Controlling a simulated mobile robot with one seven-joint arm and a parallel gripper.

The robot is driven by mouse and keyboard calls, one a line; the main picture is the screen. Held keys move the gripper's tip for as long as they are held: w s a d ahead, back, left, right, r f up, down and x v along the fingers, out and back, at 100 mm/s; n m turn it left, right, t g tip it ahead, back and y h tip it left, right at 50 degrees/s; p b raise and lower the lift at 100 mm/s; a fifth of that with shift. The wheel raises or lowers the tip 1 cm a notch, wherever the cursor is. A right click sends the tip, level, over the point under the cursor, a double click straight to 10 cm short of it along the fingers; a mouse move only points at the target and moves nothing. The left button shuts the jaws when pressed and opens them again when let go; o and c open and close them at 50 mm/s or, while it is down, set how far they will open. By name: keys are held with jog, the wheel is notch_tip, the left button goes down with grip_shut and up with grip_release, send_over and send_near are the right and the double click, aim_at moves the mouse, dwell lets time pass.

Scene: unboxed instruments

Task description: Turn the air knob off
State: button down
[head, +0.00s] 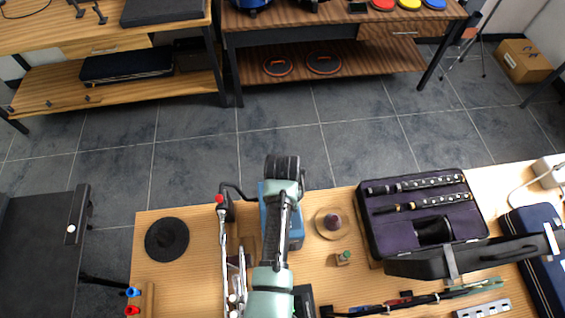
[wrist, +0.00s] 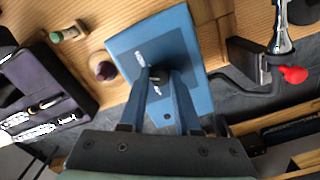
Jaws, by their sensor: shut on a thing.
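A blue box (wrist: 178,33) with a darker blue top panel and small white markings lies flat on the wooden table. A small black knob (wrist: 154,72) stands on that panel, and I take it for the air knob. My gripper (wrist: 157,78) reaches over the box with both fingers closed on the knob from its two sides. The fingertips hide part of the knob, so its setting is hard to read. In the head view my arm covers much of the blue box (head: 297,229), and the knob and fingertips are hidden.
An open black case (head: 372,230) with woodwind parts stands right of the box. A purple-topped round object (head: 332,222) and a small green-topped block (head: 343,258) sit between them. A metal instrument with a red tip (head: 219,199) lies left. A black disc (head: 167,239) is farther left.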

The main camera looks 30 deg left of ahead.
jog(key=n+p, duration=0.1)
jog(key=n, duration=0.4)
jog(key=shift+n, duration=0.3)
jog(key=shift+w, duration=0.1)
dwell(0.3)
jog(key=c, duration=0.6)
grip_release()
jog(key=shift+r, duration=0.15)
notch_tip(320, 180, up, 13)
jog(key=shift+f+b, duration=0.1)
jog(key=shift+b, duration=0.75)
